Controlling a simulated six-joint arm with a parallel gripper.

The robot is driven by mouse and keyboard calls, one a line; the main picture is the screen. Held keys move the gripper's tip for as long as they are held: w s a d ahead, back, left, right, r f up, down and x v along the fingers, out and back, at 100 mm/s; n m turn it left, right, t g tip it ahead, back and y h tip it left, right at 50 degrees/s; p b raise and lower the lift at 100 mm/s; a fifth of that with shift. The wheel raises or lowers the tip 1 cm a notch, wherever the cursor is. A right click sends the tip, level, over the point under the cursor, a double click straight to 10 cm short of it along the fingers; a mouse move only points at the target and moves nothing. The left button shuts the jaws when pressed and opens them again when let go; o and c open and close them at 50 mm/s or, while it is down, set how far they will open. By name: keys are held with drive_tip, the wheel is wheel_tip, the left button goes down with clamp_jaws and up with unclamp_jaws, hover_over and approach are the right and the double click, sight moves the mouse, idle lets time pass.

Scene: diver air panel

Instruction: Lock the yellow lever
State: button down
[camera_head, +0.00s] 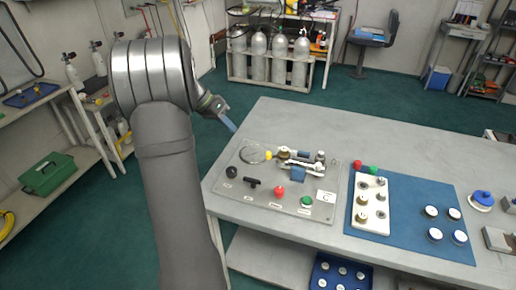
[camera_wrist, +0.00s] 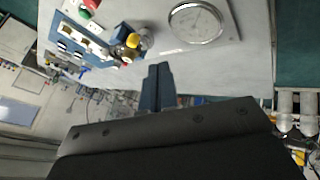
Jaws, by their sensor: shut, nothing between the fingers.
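The yellow lever's tip (camera_head: 268,155) shows near the panel's back edge, beside the round gauge. In the wrist view the yellow end (camera_wrist: 133,41) sits on a brass and dark fitting, and the gauge (camera_wrist: 196,22) is to its right. Whether the lever is locked cannot be told. My gripper (camera_head: 233,128) is shut and empty, in the air beyond the panel's back left corner, apart from the lever. Its blue fingers also show in the wrist view (camera_wrist: 157,72).
On the panel's front are a black knob (camera_head: 232,172), a black T-handle (camera_head: 252,183), a red knob (camera_head: 280,190) and a green knob (camera_head: 306,201). A blue mat (camera_head: 405,222) with a white block and several round caps lies right. Bare table (camera_head: 290,115) lies behind the panel.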

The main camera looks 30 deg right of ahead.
sight(272, 155)
drive_tip(key=shift+f, duration=0.1)
drive_tip(key=s+d+f, duration=0.5)
drive_tip(key=d+f, duration=0.2)
drive_tip(key=shift+s+d+f, duration=0.3)
drive_tip(key=shift+f, duration=0.1)
drive_tip(key=shift+s+a+n+t, duration=0.2)
drive_tip(key=shift+s+n+t, duration=0.2)
drive_tip(key=shift+s+n, duration=0.25)
idle(0.6)
drive_tip(key=s+n+t, duration=0.5)
drive_tip(key=s+n, duration=0.1)
drive_tip(key=n, duration=0.2)
drive_tip(key=shift+s+d, duration=0.15)
drive_tip(key=shift+s, duration=0.05)
